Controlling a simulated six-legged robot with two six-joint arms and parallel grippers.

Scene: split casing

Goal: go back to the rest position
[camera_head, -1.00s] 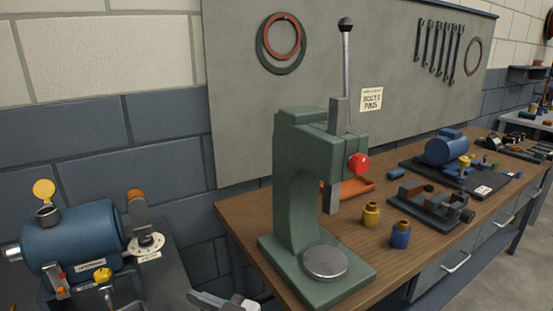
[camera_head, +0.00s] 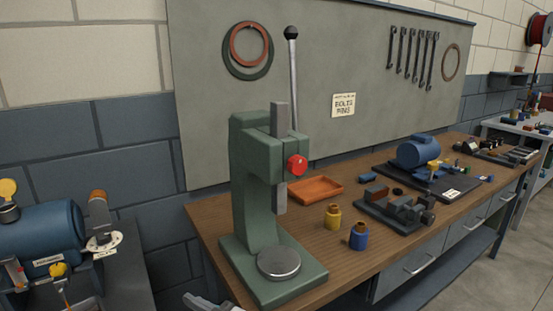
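What looks like the tip of my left gripper (camera_head: 205,303) shows at the bottom edge, left of the green press. Most of it is cut off, so I cannot tell whether it is open or shut. It stands apart from the press, and I see nothing held. My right gripper is out of view.
The green arbor press (camera_head: 257,190) stands on the wooden bench (camera_head: 215,218). A blue motor (camera_head: 45,235) is at left.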

